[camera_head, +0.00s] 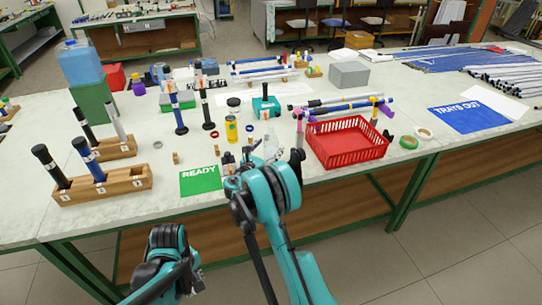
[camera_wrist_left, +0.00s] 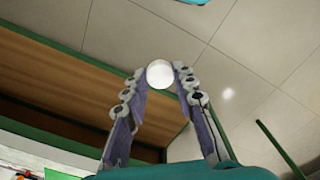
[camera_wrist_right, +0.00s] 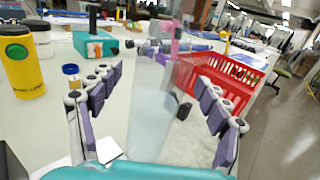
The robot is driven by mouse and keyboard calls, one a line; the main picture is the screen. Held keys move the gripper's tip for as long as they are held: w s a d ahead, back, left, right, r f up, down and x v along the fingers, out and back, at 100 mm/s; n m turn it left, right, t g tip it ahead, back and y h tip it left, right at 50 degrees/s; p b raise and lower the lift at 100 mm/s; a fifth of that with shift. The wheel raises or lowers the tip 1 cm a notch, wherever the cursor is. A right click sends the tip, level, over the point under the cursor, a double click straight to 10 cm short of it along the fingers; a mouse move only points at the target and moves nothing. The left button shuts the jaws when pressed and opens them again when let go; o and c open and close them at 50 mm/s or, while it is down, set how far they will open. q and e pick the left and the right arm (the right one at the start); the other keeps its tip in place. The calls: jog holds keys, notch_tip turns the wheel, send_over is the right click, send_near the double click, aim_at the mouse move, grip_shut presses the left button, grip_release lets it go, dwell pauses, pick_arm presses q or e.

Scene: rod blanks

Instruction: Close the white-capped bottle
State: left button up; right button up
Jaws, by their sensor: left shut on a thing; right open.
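My left gripper (camera_wrist_left: 160,80) is shut on a small round white thing (camera_wrist_left: 160,73), which looks like a cap, at its fingertips. In the head view the left arm is low in front of the table; its fingertips are hard to make out there. My right gripper (camera_wrist_right: 157,82) is open over the table's front part; it also shows in the head view (camera_head: 266,165). A clear, see-through shape (camera_wrist_right: 150,110), perhaps the bottle, stands between its spread fingers, without visible grip. It shows faintly in the head view (camera_head: 272,148). Whether it has a cap is unclear.
A red basket (camera_head: 347,150) is right of the right gripper. A green READY card (camera_head: 201,181) lies left of it. A yellow cylinder (camera_head: 231,130) and a teal box (camera_head: 266,104) stand behind. Wooden rod stands (camera_head: 122,184) are at left. A blue TRAYS OUT sheet (camera_head: 468,119) lies at right.

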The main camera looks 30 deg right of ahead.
pick_arm(q)
jog(key=shift+f, duration=0.15)
pick_arm(e)
jog(key=shift+w+d, duration=0.25)
jog(key=shift+d, duration=0.25)
jog(key=shift+w+d+r, duration=0.1)
jog(key=c, duration=1.5)
